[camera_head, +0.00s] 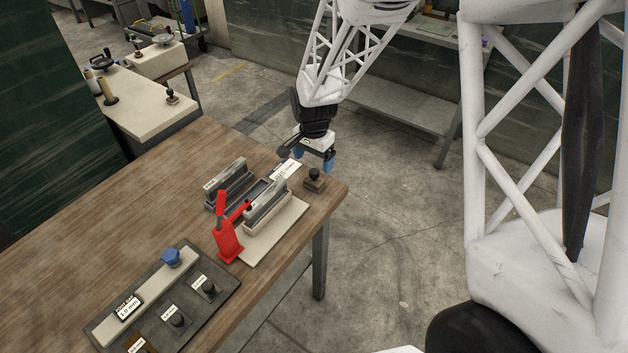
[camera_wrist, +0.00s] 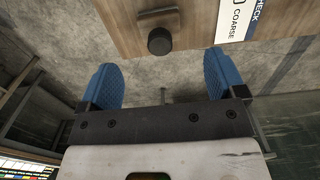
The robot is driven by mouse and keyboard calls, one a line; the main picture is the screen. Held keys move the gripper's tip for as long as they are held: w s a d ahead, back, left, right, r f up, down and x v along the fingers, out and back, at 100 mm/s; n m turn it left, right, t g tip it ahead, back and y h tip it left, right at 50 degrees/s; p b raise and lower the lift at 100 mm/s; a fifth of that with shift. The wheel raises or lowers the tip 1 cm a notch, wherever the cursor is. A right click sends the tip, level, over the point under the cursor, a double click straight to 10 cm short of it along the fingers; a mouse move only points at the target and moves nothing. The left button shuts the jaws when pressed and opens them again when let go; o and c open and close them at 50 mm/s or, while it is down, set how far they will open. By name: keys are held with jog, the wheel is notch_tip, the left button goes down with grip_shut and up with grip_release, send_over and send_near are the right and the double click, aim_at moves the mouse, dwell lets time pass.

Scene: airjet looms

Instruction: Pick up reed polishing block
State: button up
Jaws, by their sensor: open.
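A small brown block with a black round knob (camera_head: 314,180), which looks like the reed polishing block, sits near the right corner of the wooden table. In the wrist view its black knob (camera_wrist: 160,41) shows at top centre, ahead of the fingertips, with part of its base behind it. My gripper (camera_head: 314,159) is just above and behind the block in the head view. Its blue fingers (camera_wrist: 160,78) are spread apart with nothing between them. The knob lines up with the gap but is apart from both fingers.
A white label reading "COARSE" (camera_wrist: 236,14) lies beside the block. A dark tray (camera_head: 222,281) with knobbed gauges is at the front. The table's left part is clear.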

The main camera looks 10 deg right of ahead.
aim_at(314, 171)
jog(key=shift+f, duration=1.3)
jog(key=shift+f, duration=0.15)
jog(key=shift+d+f, duration=0.1)
jog(key=shift+f, duration=2.35)
jog(key=c, duration=1)
jog(key=shift+r, duration=0.15)
